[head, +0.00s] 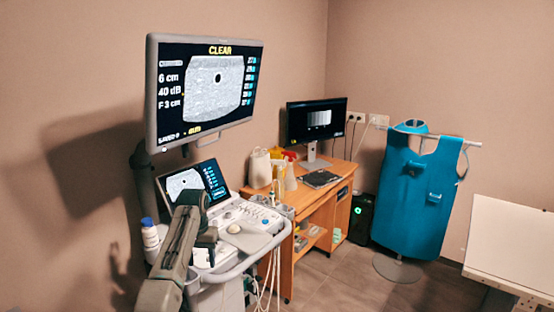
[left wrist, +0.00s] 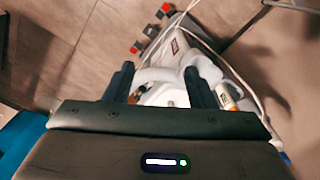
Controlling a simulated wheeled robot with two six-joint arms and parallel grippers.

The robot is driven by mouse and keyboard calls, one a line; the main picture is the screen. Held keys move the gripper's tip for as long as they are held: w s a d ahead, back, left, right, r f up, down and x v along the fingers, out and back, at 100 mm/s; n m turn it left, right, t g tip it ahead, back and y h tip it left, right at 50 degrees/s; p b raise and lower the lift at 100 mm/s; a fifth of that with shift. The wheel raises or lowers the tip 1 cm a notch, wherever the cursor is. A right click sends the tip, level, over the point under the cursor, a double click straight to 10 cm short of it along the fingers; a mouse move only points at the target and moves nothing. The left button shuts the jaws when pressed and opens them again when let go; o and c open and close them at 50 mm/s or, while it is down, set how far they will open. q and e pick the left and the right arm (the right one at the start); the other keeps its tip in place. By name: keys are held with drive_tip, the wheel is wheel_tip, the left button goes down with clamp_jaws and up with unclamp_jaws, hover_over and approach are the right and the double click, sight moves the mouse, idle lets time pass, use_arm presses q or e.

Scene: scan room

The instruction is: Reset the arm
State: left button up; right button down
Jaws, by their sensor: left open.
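My left arm comes in from the lower left in the head view and reaches up to the ultrasound cart's control panel (head: 255,222). My left gripper (head: 205,240) is over the near left part of the panel. In the left wrist view the two dark fingers of my left gripper (left wrist: 160,88) stand apart, with nothing clearly held between them. White cart parts (left wrist: 165,92) show beyond and between the fingers. My right gripper is in neither view.
A large monitor (head: 205,88) reading CLEAR hangs above the cart's small screen (head: 190,182). A wooden desk (head: 318,196), a blue apron on a stand (head: 415,195) and a pale table (head: 512,245) are to the right. Floor (head: 340,285) between is clear.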

use_arm(q)
drive_tip(key=s+a+f, duration=0.1)
drive_tip(key=s+f, duration=0.6)
drive_tip(key=f, duration=0.7)
drive_tip(key=s+a+f, duration=0.2)
drive_tip(key=s+f, duration=0.5)
drive_tip(key=f, duration=0.8)
drive_tip(key=s+a+f, duration=0.1)
drive_tip(key=s+f, duration=0.6)
drive_tip(key=f, duration=0.7)
drive_tip(key=s+a+f, duration=0.1)
drive_tip(key=s+f, duration=0.6)
drive_tip(key=s, duration=0.4)
drive_tip(key=s+a+f, duration=0.1)
drive_tip(key=s+f, duration=0.7)
drive_tip(key=s, duration=0.2)
drive_tip(key=s+a+f, duration=0.1)
drive_tip(key=s+f, duration=0.2)
drive_tip(key=s, duration=1.1)
drive_tip(key=s+a+f+t, duration=0.1)
drive_tip(key=s+f, duration=0.1)
drive_tip(key=s, duration=1.2)
drive_tip(key=shift+s+a+f+y+b, duration=0.2)
drive_tip(key=shift+a+f+y+b, duration=0.1)
drive_tip(key=shift+f+y+b, duration=0.1)
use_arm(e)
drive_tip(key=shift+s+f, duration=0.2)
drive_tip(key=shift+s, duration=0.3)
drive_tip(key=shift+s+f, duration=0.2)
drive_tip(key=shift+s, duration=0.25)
